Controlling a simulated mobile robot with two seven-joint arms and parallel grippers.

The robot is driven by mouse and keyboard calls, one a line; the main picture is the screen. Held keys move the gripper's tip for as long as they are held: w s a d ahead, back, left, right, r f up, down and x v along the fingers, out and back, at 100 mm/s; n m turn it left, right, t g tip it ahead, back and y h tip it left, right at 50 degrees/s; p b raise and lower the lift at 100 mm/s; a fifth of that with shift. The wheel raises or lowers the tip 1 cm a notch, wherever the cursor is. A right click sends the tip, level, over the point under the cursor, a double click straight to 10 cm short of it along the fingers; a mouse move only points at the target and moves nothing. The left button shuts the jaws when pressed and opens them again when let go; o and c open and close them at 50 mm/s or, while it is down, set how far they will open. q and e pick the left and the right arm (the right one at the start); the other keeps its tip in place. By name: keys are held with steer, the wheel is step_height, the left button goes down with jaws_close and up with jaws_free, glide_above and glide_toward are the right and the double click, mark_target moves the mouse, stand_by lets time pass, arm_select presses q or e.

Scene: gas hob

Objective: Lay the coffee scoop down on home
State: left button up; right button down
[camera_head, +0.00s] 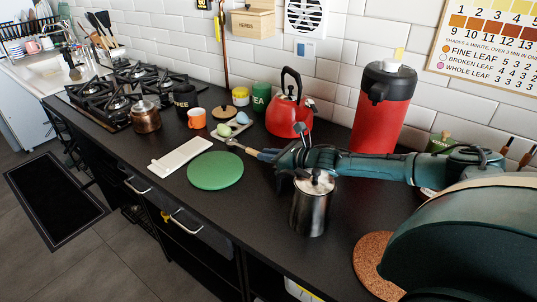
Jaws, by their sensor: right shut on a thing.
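The coffee scoop (235,144) has a small metallic bowl and a thin handle that points right, toward my right gripper. My right gripper (262,154) comes in from the right, low over the counter, and is shut on the scoop's handle end. The scoop's bowl is above the back right edge of a round green mat (215,171); I cannot tell whether it touches anything. A white oblong tray (180,157) lies left of the mat. No spot marked "home" can be read. My left gripper is not in view.
A metal pot (312,205) stands in front of my right arm. A red kettle (288,112) and red flask (382,105) stand behind it. The front counter left of the metal pot is clear.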

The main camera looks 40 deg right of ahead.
steer(key=shift+f, duration=0.1)
steer(key=c, duration=1.3)
jaws_free()
steer(key=shift+c, duration=0.2)
steer(key=shift+s, duration=0.1)
